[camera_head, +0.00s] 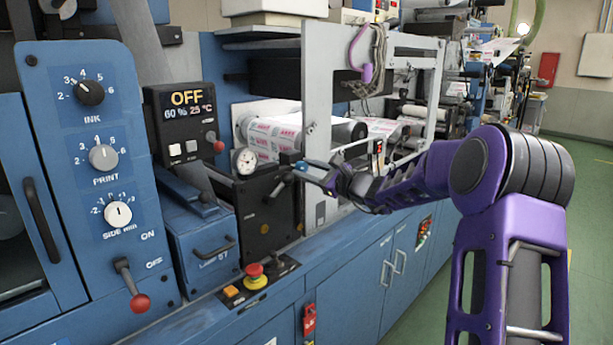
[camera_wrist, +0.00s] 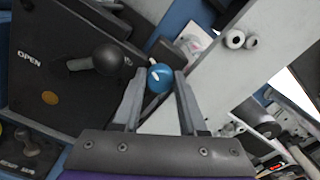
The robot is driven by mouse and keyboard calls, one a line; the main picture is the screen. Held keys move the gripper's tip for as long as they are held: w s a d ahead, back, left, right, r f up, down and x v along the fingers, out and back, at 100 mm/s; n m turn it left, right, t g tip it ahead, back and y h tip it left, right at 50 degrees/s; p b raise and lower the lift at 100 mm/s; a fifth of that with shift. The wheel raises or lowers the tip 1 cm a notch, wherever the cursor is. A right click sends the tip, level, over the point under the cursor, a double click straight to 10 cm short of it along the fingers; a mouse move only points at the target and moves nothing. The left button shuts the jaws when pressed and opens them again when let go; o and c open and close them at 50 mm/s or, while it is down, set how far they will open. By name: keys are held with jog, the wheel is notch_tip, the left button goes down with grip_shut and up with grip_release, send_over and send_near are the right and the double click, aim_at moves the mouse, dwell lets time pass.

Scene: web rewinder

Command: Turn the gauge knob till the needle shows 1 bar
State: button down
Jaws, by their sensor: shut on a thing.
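The gauge (camera_head: 244,161) is a small round white dial with a dark rim, on top of the black panel in the head view. Its needle is too small to read, and the dial does not show in the wrist view. The blue gauge knob (camera_wrist: 159,78) has a white mark on its face and sits between my fingertips in the wrist view. My gripper (camera_head: 306,171) is at the right of the black panel, its fingers shut on the knob's sides. In the head view the fingers partly hide the knob.
A black ball-ended lever (camera_wrist: 107,60) on the panel marked OPEN stands close left of my fingers. A pale upright plate (camera_head: 318,110) rises beside my gripper. A red emergency button (camera_head: 254,271) and printed rolls (camera_head: 275,139) are nearby.

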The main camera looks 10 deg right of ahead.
jog(key=shift+n, duration=0.9)
jog(key=shift+c, duration=2.2)
grip_release()
jog(key=v, duration=1.7)
jog(key=shift+s+p, duration=0.2)
jog(key=shift+p, duration=0.15)
jog(key=shift+d, duration=0.1)
